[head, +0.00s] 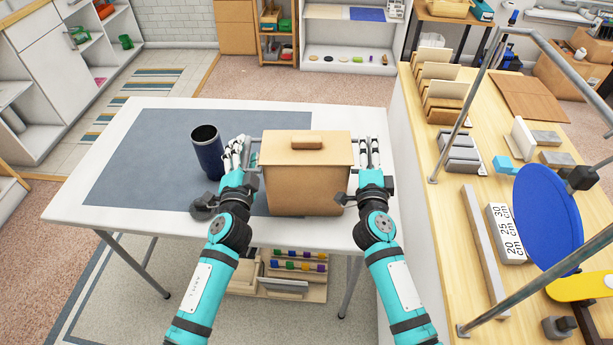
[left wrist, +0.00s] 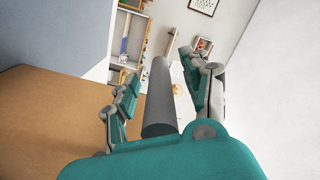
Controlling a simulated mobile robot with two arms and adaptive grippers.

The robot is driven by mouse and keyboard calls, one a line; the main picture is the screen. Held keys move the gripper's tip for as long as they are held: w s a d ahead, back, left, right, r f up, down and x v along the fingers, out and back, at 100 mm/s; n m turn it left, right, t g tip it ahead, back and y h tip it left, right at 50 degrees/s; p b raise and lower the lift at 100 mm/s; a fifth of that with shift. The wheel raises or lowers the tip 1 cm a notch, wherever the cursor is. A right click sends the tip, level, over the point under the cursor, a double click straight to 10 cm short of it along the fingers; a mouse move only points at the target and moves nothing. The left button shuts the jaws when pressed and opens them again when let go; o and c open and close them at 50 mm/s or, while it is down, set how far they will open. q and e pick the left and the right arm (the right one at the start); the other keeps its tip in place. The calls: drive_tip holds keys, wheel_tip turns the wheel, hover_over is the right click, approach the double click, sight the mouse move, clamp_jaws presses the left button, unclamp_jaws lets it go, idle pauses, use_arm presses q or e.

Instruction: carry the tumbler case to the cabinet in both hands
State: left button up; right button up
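The tumbler case (head: 310,188), a tan box with a lid and a wooden grip on top, stands upright on the white table (head: 300,230). My left gripper (head: 236,152) is at the case's left side. In the left wrist view its fingers (left wrist: 165,85) are spread apart on both sides of a grey bar handle (left wrist: 159,95), with gaps between. The case's tan side (left wrist: 45,125) shows at the left there. My right gripper (head: 370,152) is at the case's right side, fingers pointing away; its hold on the handle there is hidden.
A dark blue tumbler (head: 207,153) stands on the grey mat (head: 140,150), close to my left gripper. A wooden workbench (head: 430,180) with racks, blocks and a blue disc (head: 547,222) lies close on the right. Open floor (head: 250,82) lies beyond the table, before shelves.

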use_arm(q)
clamp_jaws()
use_arm(e)
clamp_jaws()
use_arm(q)
drive_tip(key=shift+r, duration=0.1)
use_arm(e)
drive_tip(key=shift+r, duration=0.1)
